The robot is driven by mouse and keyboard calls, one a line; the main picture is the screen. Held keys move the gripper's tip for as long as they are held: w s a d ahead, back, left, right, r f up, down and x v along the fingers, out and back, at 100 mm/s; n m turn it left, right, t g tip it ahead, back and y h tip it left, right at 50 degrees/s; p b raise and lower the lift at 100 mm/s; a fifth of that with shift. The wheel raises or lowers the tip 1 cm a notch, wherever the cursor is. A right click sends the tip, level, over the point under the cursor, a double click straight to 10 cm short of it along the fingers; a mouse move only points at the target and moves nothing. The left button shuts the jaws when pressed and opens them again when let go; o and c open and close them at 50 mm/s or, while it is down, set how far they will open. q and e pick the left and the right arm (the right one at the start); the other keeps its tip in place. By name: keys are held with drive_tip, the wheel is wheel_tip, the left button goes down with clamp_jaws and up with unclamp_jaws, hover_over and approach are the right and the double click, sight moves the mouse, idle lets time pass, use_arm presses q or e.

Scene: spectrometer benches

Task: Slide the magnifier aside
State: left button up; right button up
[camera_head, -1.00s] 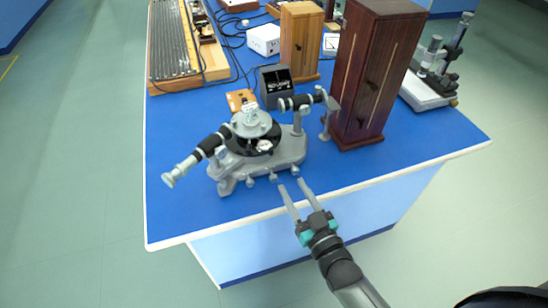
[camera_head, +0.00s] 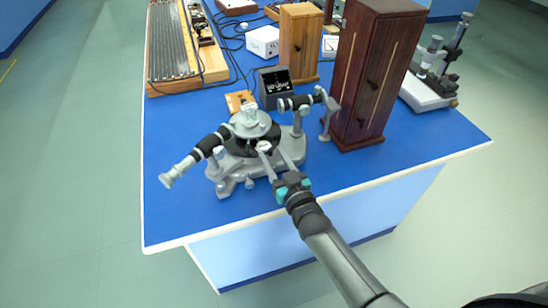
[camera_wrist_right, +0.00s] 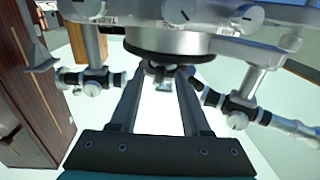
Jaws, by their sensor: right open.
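The spectrometer (camera_head: 232,166) stands on the blue bench, with a round table on top, a black disc below it and two telescope tubes. The magnifier (camera_head: 264,146) looks like the small pale round piece at the front edge of the black disc. My right gripper (camera_head: 273,151) is open, with its fingers reaching over the spectrometer's front at this piece. In the right wrist view, a small fitting (camera_wrist_right: 162,75), likely the magnifier, shows between the two spread fingertips (camera_wrist_right: 157,76). I cannot tell whether a finger touches it. My left gripper is not in view.
A tall dark wooden cabinet (camera_head: 372,75) stands close on the right. A black display box (camera_head: 274,84) and an orange block (camera_head: 239,100) sit behind the spectrometer. The bench's white front edge (camera_head: 340,198) runs under my right arm.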

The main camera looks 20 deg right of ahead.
drive_tip(key=shift+c, duration=0.4)
clamp_jaws()
idle(0.9)
